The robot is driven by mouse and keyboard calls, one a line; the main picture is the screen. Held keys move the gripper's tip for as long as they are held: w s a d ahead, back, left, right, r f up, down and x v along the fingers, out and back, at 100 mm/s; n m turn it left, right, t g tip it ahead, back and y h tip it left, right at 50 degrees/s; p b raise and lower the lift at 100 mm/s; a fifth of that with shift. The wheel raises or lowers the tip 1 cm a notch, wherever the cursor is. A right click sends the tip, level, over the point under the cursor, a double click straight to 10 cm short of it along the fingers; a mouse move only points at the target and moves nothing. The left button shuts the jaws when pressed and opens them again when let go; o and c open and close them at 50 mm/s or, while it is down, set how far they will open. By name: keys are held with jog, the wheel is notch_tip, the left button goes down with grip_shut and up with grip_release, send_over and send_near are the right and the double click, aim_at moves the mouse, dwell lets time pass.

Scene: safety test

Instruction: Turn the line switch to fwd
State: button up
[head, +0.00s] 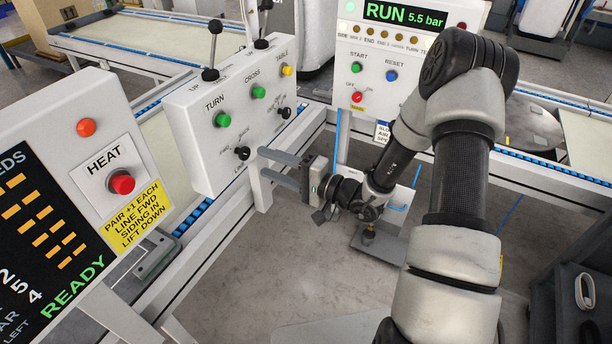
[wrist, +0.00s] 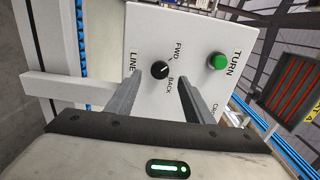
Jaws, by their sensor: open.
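The line switch (head: 242,153) is a small black knob low on the white control box, with "FWD" and "BACK" printed beside it. In the wrist view the knob (wrist: 160,70) sits ahead between the fingers, with "LINE" to its left, "FWD" above right and "BACK" below right. A small light mark shows on its face; I cannot tell clearly which label it points to. My gripper (head: 263,162) is open and empty. Its two fingers point at the knob from the right in the head view, and it also shows in the wrist view (wrist: 160,84). Contact with the knob is not visible.
On the same box (head: 190,132) are a green TURN button (head: 222,119), a green CROSS button (head: 258,92), another black knob (head: 284,113) and two levers. A HEAT panel with a red button (head: 121,182) stands left. A RUN panel (head: 405,40) stands behind.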

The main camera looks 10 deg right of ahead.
jog(key=v, duration=1.2)
jog(key=s+a+r+n+g+h, duration=0.3)
jog(key=s+a+r+n+g, duration=0.2)
jog(key=s+r+n+g, duration=0.4)
jog(key=s+d+r+m+t+h, duration=0.1)
jog(key=s+d+r+t+h, duration=0.1)
jog(key=s+d+r+h, duration=0.3)
jog(key=s+d+r+m+t+h, duration=0.1)
jog(key=s+d+r+t+h, duration=0.1)
jog(key=s+r+h, duration=0.4)
notch_tip(320, 180, up, 17)
jog(key=p, duration=1.7)
